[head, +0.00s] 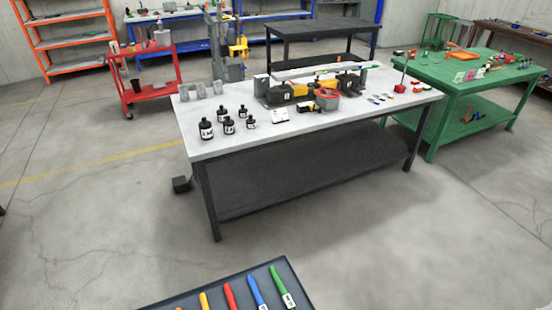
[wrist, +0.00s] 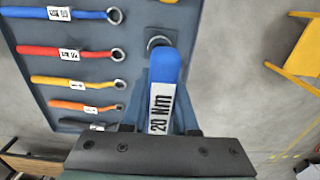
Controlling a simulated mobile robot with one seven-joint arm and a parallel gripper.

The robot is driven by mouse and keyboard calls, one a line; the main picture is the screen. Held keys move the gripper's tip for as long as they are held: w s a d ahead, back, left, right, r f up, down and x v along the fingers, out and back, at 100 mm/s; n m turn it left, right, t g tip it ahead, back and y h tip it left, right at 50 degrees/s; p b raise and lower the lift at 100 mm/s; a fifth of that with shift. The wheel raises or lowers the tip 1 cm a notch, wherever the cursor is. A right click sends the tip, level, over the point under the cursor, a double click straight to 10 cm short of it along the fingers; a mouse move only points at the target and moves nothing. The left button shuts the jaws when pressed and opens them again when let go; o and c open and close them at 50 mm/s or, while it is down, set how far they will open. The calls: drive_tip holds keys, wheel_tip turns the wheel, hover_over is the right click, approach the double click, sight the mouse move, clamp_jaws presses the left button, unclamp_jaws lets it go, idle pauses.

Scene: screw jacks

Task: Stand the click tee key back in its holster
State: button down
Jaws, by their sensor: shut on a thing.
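In the wrist view my gripper (wrist: 162,131) is shut on a blue piece with a white "20 Nm" label, which I take to be the click tee key (wrist: 166,72). The key reaches up the picture from between the fingers, over the dark grey tray. The key's underside is hidden. My gripper is not in the head view.
The dark tray (head: 192,297) holds ring-ended wrenches with blue (wrist: 55,14), red (wrist: 60,53), yellow (wrist: 58,82) and orange (wrist: 80,106) handles. A yellow stand (wrist: 300,58) is at the right. The white-topped workbench (head: 226,143) stands beyond open floor.

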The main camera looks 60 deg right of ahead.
drive_tip(key=shift+f, duration=0.15)
drive_tip(key=shift+f+b, duration=1.9)
drive_tip(key=shift+f, duration=0.65)
drive_tip(key=c, duration=0.6)
unclamp_jaws()
drive_tip(key=shift+r, duration=0.1)
wheel_tip(320, 180, up, 13)
drive_tip(key=shift+f, duration=0.1)
